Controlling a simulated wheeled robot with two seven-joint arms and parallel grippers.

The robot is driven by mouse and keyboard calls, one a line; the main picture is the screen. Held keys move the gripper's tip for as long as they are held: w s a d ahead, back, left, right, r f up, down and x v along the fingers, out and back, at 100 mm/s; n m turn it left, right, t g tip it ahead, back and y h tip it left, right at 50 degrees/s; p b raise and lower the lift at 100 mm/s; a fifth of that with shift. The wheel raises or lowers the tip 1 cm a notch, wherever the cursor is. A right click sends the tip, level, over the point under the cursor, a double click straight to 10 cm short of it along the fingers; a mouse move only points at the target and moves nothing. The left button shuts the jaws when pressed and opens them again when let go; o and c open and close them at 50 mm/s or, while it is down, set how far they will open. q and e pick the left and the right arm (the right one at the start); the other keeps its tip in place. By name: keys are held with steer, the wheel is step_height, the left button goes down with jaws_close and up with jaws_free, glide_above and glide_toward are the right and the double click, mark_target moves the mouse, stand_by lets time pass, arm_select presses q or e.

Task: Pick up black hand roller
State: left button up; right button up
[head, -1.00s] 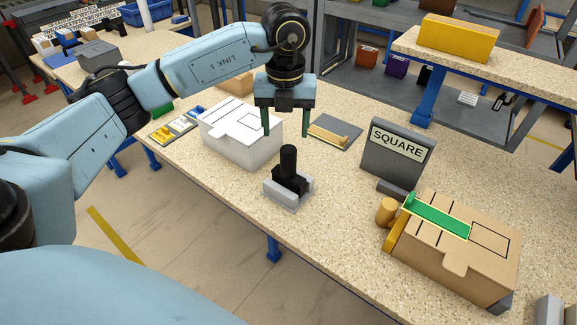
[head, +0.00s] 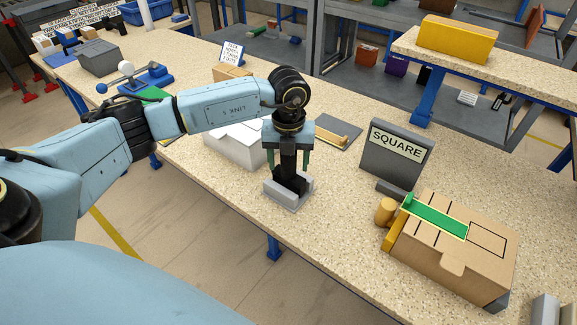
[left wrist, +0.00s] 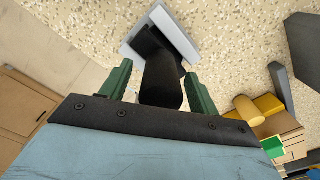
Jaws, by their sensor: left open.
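The black hand roller (head: 287,184) stands upright in a grey holder (head: 289,199) near the table's front edge. It also shows in the left wrist view (left wrist: 161,78), between the fingers, with its grey holder (left wrist: 172,25) beyond. My left gripper (head: 288,170) is right above the roller, pointing down. Its two green fingers are open, one on each side of the black handle, with gaps visible in the left wrist view (left wrist: 158,80). The top of the handle is partly hidden by the gripper in the head view. My right gripper is not in view.
A grey SQUARE sign (head: 398,152) stands to the right. A cardboard box (head: 450,262) with a green strip (head: 437,215) lies at the front right. Bare table lies between the roller and the sign.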

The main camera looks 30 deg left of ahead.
arm_select(q)
steer(key=c, duration=1.2)
steer(key=shift+r, duration=0.15)
step_height(320, 180, up, 10)
steer(key=shift+f+b, duration=0.1)
steer(key=shift+b, duration=0.25)
steer(key=o, duration=0.4)
steer(key=shift+c, duration=1.4)
